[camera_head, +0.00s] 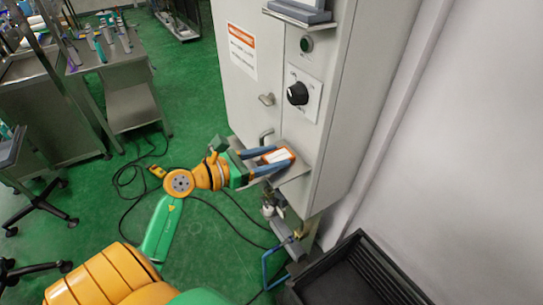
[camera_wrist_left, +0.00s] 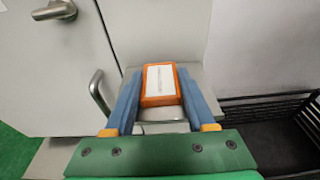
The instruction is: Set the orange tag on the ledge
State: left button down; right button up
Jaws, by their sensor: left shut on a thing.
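The orange tag (camera_head: 277,155) with a white face is between the blue fingers of my left gripper (camera_head: 270,161), in front of the grey cabinet. It also shows in the left wrist view (camera_wrist_left: 160,84), with my left gripper (camera_wrist_left: 158,88) shut on it, one finger at each side. A small grey metal ledge (camera_head: 296,170) juts from the cabinet front under the tag. The ledge (camera_wrist_left: 160,127) shows below and around the tag in the wrist view. I cannot tell whether the tag touches the ledge. My right gripper is not in view.
The cabinet (camera_head: 262,95) has door handles (camera_head: 266,99), a black knob (camera_head: 297,93) and a green button (camera_head: 306,44). A black crate (camera_head: 345,275) stands at the lower right. Steel tables with bottles (camera_head: 110,50) stand at the left. Cables lie on the green floor.

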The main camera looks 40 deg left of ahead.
pick_arm(q)
jog(key=shift+c, duration=2.3)
grip_release()
jog(key=shift+d, duration=0.1)
jog(key=shift+o, duration=1.1)
jog(key=shift+s+d, duration=0.1)
jog(key=shift+d, duration=0.05)
